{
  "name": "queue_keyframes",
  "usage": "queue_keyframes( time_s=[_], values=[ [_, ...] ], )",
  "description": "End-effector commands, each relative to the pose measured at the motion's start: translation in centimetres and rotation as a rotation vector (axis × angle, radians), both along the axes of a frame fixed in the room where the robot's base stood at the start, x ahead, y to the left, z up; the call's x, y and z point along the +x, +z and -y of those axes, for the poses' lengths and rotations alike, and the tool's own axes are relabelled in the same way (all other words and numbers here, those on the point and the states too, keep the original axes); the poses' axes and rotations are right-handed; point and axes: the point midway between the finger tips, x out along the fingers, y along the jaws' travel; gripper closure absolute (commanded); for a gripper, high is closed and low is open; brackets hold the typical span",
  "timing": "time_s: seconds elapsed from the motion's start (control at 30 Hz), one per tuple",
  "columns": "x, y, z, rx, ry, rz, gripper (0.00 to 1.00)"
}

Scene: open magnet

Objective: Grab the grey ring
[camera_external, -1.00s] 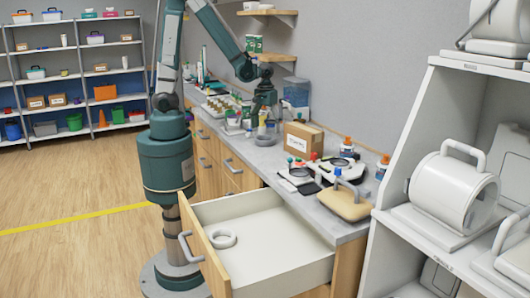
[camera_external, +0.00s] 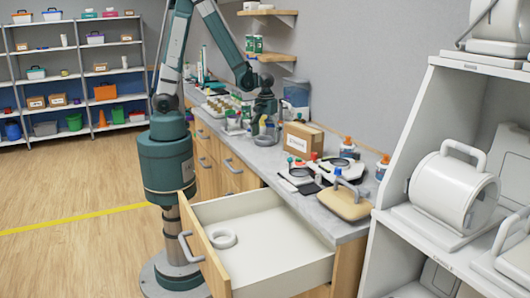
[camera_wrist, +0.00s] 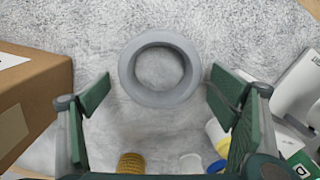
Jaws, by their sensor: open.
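A grey ring (camera_wrist: 160,99) lies flat on the mottled grey counter in the wrist view, seen from above with its hole clear. In the external view it sits on the counter (camera_external: 265,141) below my gripper (camera_external: 265,122), left of the cardboard box. In the wrist view my gripper (camera_wrist: 160,92) is open, with one green finger on each side of the ring's near part. The fingers appear apart from the ring, and nothing is between them but the ring's near edge in the picture. Another, paler ring (camera_external: 222,246) lies in the open drawer.
The cardboard box (camera_wrist: 35,95) stands close to the left finger in the wrist view. A yellow ribbed cap (camera_wrist: 131,164) and white bottles (camera_wrist: 216,135) are near the right and bottom. The open drawer (camera_external: 275,245) juts out below the counter.

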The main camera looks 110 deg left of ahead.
Motion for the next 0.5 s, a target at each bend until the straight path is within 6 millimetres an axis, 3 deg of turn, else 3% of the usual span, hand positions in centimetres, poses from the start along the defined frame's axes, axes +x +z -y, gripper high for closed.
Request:
queue_keyframes(
  time_s=[0.27,0.5],
  values=[
    [0.0,0.01,-0.01,0.0,0.0,0.0,0.15],
    [0.0,0.01,-0.01,0.0,0.0,0.0,0.44]
  ],
)
